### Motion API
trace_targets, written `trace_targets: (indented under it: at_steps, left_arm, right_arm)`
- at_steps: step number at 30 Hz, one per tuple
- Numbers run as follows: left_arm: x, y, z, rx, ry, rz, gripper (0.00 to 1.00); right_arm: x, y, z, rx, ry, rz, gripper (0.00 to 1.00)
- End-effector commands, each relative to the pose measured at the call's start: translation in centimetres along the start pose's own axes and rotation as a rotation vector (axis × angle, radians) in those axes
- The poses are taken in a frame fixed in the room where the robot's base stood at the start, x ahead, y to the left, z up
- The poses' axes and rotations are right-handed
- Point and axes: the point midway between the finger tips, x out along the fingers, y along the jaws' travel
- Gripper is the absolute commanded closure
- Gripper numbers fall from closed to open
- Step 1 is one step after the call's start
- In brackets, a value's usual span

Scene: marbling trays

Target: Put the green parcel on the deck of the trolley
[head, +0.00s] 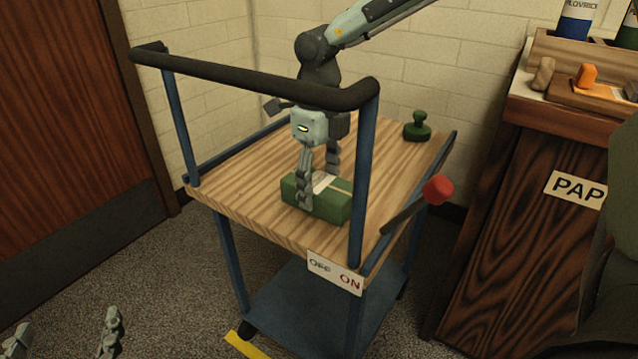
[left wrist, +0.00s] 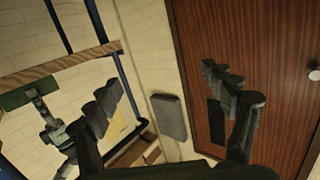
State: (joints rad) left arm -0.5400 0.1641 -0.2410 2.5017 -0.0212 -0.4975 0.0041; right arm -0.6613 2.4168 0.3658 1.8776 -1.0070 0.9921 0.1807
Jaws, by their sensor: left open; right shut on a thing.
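The green parcel (head: 330,206), with a pale label and band, lies on the wooden deck (head: 235,183) of the trolley, near the front edge; it seems to touch the deck. My right gripper (head: 319,185) reaches down from above and is shut on the parcel, a finger at each side. The left wrist view also shows the parcel (left wrist: 14,96) against the deck's edge (left wrist: 60,64), with my right gripper on it. My left gripper (head: 63,334) is open and empty, low at the bottom left, apart from the trolley; its spread fingers show in the left wrist view (left wrist: 163,80).
A black-topped handle (head: 255,78) on blue posts stands along the trolley's near-left side. A green knobbed object (head: 417,128) sits at the deck's back corner. A red-knobbed lever (head: 437,190) and an OFF/ON plate (head: 335,273) are at the right front. A cabinet (head: 520,240) stands right.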

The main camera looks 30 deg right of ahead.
Motion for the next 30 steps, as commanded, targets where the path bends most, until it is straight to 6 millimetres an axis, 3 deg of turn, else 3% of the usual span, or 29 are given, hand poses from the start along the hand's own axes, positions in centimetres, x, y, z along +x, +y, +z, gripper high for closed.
trace_targets:
  at_steps: [16,17,18,22,30]
  left_arm:
    - [0.0,0.4,-1.1,-0.006,0.056,0.008,0.17]
    - [0.0,0.4,-1.2,-0.007,0.06,0.009,0.17]
    - [0.0,0.5,-1.3,-0.007,0.062,0.01,0.17]
    - [0.0,0.5,-1.3,-0.007,0.062,0.01,0.17]
    - [0.1,0.5,-1.4,-0.007,0.063,0.01,0.17]
  right_arm:
    - [0.0,0.0,0.1,0.0,-0.002,0.0,0.83]
    - [0.1,0.0,0.0,0.0,0.0,0.0,0.41]
    - [0.1,0.0,0.0,0.0,0.0,0.0,0.36]
    - [0.1,0.0,0.0,0.0,0.0,0.0,0.21]
    - [0.1,0.0,0.0,0.0,0.0,0.0,0.21]
